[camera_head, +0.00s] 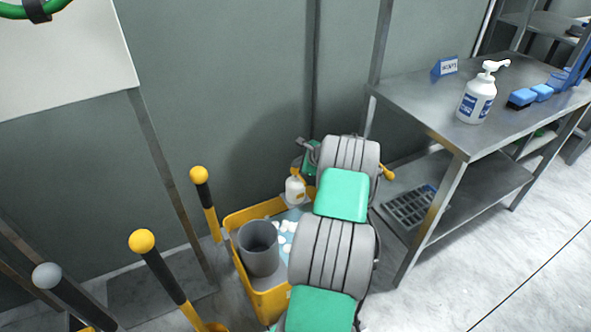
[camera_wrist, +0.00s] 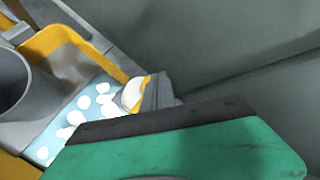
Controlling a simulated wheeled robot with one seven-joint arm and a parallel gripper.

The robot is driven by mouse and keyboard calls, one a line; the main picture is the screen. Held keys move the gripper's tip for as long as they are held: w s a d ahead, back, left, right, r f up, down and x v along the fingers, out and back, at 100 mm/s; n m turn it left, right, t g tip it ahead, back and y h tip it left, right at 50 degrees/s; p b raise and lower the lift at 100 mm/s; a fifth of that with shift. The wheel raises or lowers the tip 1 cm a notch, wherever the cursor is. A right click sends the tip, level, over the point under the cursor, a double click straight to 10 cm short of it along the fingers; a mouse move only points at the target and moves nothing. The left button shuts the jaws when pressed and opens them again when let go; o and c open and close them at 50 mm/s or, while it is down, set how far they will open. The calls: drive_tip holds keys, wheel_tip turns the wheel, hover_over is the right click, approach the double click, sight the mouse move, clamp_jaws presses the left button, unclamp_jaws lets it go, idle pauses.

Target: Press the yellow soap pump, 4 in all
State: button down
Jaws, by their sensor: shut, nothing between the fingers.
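The yellow soap pump (camera_head: 294,188) is a small white bottle with a yellow top. It stands at the back of a yellow-rimmed bin, just left of my arm in the head view. In the wrist view the pump (camera_wrist: 131,94) shows as a white and yellow shape, partly covered. My gripper (camera_wrist: 159,91) is shut and empty, close against the pump's top from the right in that view. I cannot tell whether they touch. In the head view my arm hides most of the gripper.
The yellow bin (camera_head: 235,219) holds a grey cup (camera_head: 259,251) and a light-blue surface with several white pieces. Yellow-knobbed posts (camera_head: 199,174) stand to its left. A white pump bottle (camera_head: 476,101) with a blue label stands on a steel table (camera_head: 430,104) at right. A wall lies close behind.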

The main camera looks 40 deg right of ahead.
sight(297, 170)
drive_tip(key=shift+s+f+b, duration=0.1)
drive_tip(key=shift+f+b, duration=0.3)
drive_tip(key=shift+f, duration=0.5)
idle(0.6)
drive_tip(key=shift+r+p, duration=0.95)
drive_tip(key=shift+r, duration=0.4)
drive_tip(key=shift+r, duration=0.15)
wheel_tip(297, 170, up, 5)
drive_tip(key=p, duration=0.3)
drive_tip(key=shift+p, duration=0.4)
